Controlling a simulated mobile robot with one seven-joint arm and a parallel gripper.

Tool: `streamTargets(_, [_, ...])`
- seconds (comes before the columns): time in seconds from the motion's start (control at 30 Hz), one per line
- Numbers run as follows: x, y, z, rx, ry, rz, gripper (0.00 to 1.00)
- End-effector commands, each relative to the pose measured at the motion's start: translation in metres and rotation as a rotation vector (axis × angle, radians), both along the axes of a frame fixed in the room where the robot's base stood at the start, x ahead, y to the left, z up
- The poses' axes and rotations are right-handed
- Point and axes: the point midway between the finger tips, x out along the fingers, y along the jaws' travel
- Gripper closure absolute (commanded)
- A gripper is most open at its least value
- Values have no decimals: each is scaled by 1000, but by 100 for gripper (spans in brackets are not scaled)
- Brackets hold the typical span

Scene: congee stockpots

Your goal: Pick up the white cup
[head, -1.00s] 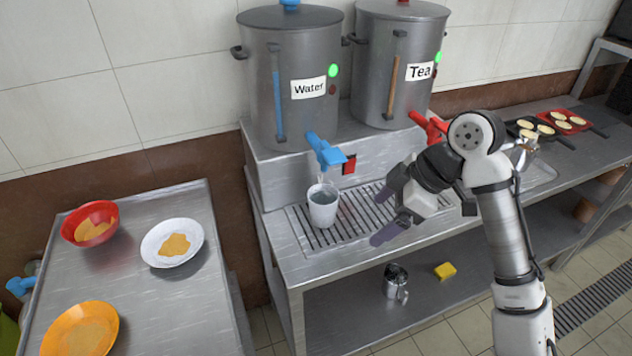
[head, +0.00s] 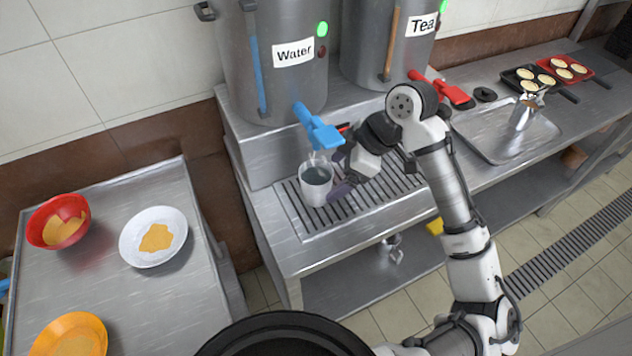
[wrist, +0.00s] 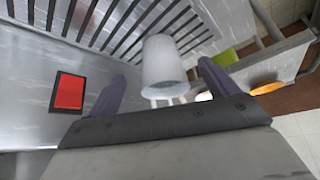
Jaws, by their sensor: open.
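The white cup (head: 316,184) stands upright on the slatted drip grate, under the blue tap of the Water pot. It holds water, and a thin stream seems to run into it from the tap. My gripper (head: 336,174) is open at the cup's right side. In the wrist view the cup (wrist: 164,66) shows between the two purple-grey fingers of my gripper (wrist: 160,88), a little beyond the fingertips. Whether a finger touches the cup I cannot tell.
The blue tap (head: 318,126) hangs just above the cup. The Tea pot's red tap (head: 440,88) is right of my arm. A side table at left holds a white plate (head: 153,237), a red bowl (head: 58,221) and an orange plate (head: 71,336).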

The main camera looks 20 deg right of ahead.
Motion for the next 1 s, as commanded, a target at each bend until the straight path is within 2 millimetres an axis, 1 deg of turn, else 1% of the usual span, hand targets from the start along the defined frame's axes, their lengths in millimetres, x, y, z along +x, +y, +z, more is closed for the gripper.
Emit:
streamTargets(0.17, [2,6,-7,0,0,0,14])
streamTargets(0.27, [5,14,-13,0,1,0,14])
streamTargets(0.4, [11,27,-26,2,1,1,14])
streamTargets(0.5, [13,32,-39,1,2,-1,14])
streamTargets(0.6, [14,34,-45,0,1,-2,14])
streamTargets(0.83, [14,35,-46,0,1,-2,14])
streamTargets(1.0, [14,35,-46,0,0,-1,37])
